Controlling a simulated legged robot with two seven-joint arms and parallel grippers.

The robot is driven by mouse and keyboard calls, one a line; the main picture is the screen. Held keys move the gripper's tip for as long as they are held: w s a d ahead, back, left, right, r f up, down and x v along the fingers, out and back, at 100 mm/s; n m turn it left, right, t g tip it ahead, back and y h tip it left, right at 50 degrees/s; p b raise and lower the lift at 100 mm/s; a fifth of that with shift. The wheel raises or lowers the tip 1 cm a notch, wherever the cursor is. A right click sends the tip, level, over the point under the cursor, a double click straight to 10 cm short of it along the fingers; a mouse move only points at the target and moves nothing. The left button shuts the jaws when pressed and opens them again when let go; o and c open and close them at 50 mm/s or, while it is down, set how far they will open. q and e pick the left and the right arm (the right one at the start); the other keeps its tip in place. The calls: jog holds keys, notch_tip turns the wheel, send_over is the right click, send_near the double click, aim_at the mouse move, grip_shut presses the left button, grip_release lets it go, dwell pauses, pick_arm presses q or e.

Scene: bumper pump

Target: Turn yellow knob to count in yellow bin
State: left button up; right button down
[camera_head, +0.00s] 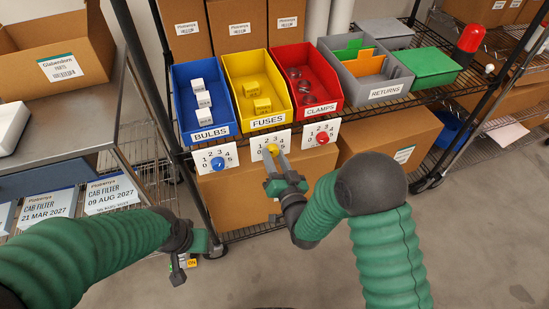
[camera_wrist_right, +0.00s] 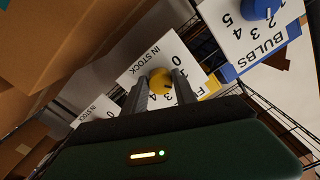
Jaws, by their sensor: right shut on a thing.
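The yellow bin (camera_head: 230,68), labelled FUSES, stands on the rack shelf with at least two yellow boxes (camera_head: 262,105) in it. Below it is a white dial plate (camera_head: 287,136) numbered 0 to 4 and beyond, with the yellow knob (camera_head: 271,149) on it. My right gripper (camera_head: 275,163) reaches up to this plate. In the right wrist view its fingers lie on both sides of the yellow knob (camera_wrist_right: 161,81), shut on it. The knob's pointer is hard to read. My left gripper (camera_head: 178,268) hangs low at the left, away from the dials; its jaws are unclear.
Beside the yellow bin are a blue BULBS bin (camera_head: 206,75), a red CLAMPS bin (camera_head: 310,65) and a grey RETURNS bin (camera_head: 387,91). A blue knob (camera_head: 218,163) and a red knob (camera_head: 322,137) flank the yellow one closely. Cardboard boxes (camera_head: 240,198) stand below.

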jog(key=shift+r+m, duration=0.1)
jog(key=shift+m, duration=1)
jog(key=c, duration=1)
grip_release()
